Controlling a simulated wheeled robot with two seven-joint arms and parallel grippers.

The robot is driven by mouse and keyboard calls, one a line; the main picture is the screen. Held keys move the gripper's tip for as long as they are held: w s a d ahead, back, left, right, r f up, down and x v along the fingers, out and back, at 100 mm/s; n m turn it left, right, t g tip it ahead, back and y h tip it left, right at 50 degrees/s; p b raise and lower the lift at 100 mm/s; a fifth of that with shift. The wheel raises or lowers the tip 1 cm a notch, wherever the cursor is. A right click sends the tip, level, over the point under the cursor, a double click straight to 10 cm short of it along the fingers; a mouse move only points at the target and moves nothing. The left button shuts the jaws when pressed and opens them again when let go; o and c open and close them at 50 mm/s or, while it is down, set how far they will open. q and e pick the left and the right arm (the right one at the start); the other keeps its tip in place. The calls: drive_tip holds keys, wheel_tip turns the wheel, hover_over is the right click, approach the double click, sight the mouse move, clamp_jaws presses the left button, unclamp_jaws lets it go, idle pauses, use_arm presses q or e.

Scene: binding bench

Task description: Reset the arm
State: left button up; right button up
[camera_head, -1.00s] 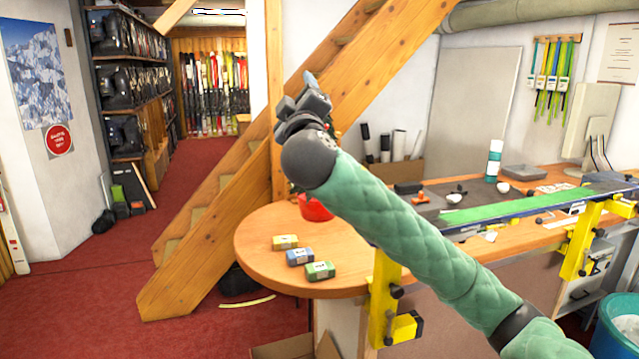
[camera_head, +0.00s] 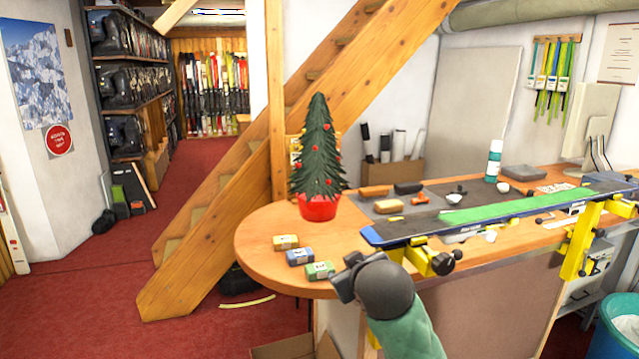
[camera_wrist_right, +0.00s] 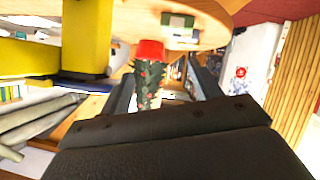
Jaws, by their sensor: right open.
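My right arm, in its green quilted sleeve (camera_head: 405,338), comes up from the bottom of the head view. Its dark right gripper (camera_head: 348,274) is by the front edge of the round wooden table end (camera_head: 262,238), close to the green box (camera_head: 320,270). In the right wrist view the right gripper (camera_wrist_right: 163,88) has its two dark fingers apart. The Christmas tree in its red pot (camera_head: 318,207) shows between them, beyond the gripper; nothing is held. My left gripper is not in view.
A blue box (camera_head: 299,257) and a yellow box (camera_head: 285,242) lie on the round end. A ski with a green base (camera_head: 510,208) lies across yellow clamps (camera_head: 425,258) at the right. A teal bin (camera_head: 618,322) stands at the lower right. Red carpet is free at left.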

drive_tip(key=s+d+f+m+g, duration=0.1)
drive_tip(key=s+d+f+g, duration=0.2)
drive_tip(key=s+f, duration=0.7)
drive_tip(key=s+d+f+m+g, duration=0.2)
drive_tip(key=s+f, duration=0.5)
drive_tip(key=f, duration=0.6)
drive_tip(key=s+d+f+m+g, duration=0.1)
drive_tip(key=s+d+f+g, duration=0.2)
drive_tip(key=s+f, duration=0.7)
drive_tip(key=s+f+g, duration=0.2)
drive_tip(key=s+f, duration=0.6)
drive_tip(key=s, duration=0.2)
drive_tip(key=shift+s+a, duration=0.3)
